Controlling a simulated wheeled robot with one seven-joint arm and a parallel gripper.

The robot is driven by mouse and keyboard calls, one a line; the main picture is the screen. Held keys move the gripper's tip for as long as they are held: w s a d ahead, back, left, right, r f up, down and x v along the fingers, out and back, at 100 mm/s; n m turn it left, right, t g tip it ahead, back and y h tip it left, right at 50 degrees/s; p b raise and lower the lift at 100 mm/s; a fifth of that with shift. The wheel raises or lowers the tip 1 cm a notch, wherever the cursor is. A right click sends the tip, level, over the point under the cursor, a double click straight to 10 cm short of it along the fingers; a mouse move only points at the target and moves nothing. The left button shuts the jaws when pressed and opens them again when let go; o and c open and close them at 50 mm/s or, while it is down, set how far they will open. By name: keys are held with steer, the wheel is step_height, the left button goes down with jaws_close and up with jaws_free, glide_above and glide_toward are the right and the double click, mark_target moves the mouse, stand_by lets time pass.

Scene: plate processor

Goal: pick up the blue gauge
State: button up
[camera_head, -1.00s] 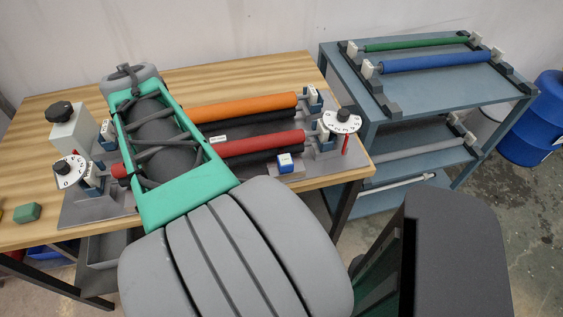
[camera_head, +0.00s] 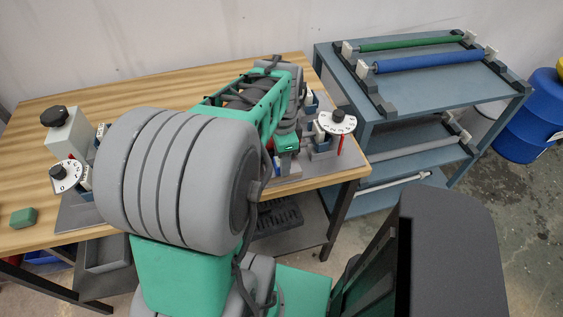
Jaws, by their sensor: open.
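The blue gauge is a small blue and white block (camera_head: 277,168) near the front right edge of the plate processor on the wooden table. Only a sliver of it shows behind my arm. My gripper (camera_head: 287,153) is at the end of my arm, pointing down just above and beside the gauge. Its fingers are small and largely hidden, and I cannot tell whether they touch the gauge. The gripper is open.
A white dial (camera_head: 337,122) with a black knob stands close to the right of my gripper. Another dial (camera_head: 66,175) and a green block (camera_head: 23,217) are at left. A blue-grey shelf (camera_head: 440,95) holds green and blue rollers. My arm hides the processor's rollers.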

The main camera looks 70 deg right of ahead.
steer(key=shift+f, duration=0.1)
steer(key=shift+c, duration=0.4)
jaws_close()
